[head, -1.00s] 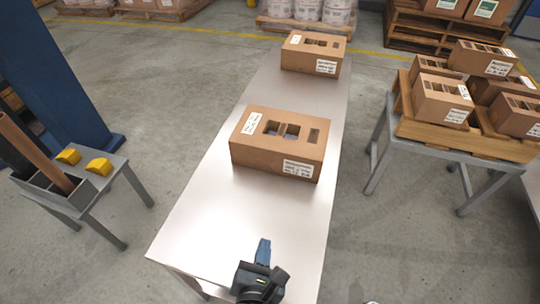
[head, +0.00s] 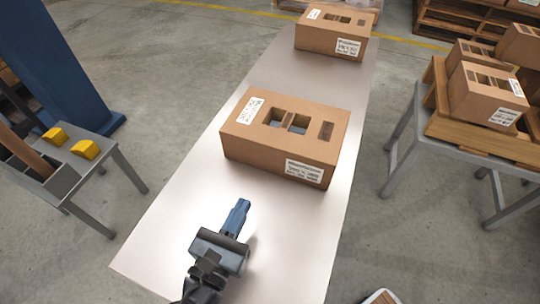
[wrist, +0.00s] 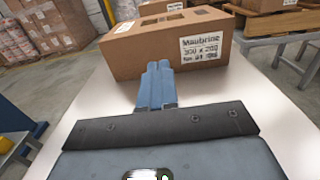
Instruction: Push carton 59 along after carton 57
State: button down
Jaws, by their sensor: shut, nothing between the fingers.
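Two brown cartons stand on a long pale metal table (head: 185,205). The near carton (head: 262,150), apparently carton 59, has slots in its top and white labels; its number is too blurred to read surely. It fills the upper middle of the wrist view (wrist: 145,56). The far carton (head: 322,38), apparently carton 57, stands further up the table, with bare tabletop between them. My gripper (head: 241,203) is shut and empty, its blue fingers pointing at the near carton's front face. In the head view a small gap shows between them. The fingers also show in the wrist view (wrist: 157,66).
A side table at right bears a wooden pallet (head: 465,135) with several cartons. At left, a small grey stand (head: 75,180) holds yellow blocks, beside a blue column (head: 60,70). The table is clear around the near carton.

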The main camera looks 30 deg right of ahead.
send_near(290, 113)
jog(key=v, duration=0.5)
jog(key=shift+w+a+f+b, duration=0.1)
jog(key=shift+a+f+b, duration=0.15)
jog(key=shift+f+b, duration=0.05)
jog(key=p+x, duration=0.2)
jog(key=x, duration=1.3)
jog(key=shift+d+p, duration=0.2)
jog(key=shift+p, duration=0.1)
jog(key=b+x, duration=0.3)
jog(key=x, duration=0.5)
jog(key=b+x, duration=0.3)
jog(key=x, duration=0.5)
jog(key=b+x, duration=0.3)
jog(key=x, duration=0.5)
jog(key=shift+w+d+f, duration=0.1)
jog(key=shift+w+f, duration=0.1)
jog(key=shift+f, duration=0.1)
jog(key=shift+w+d+r, duration=0.2)
jog(key=shift+d, duration=0.15)
jog(key=shift+a, duration=0.15)
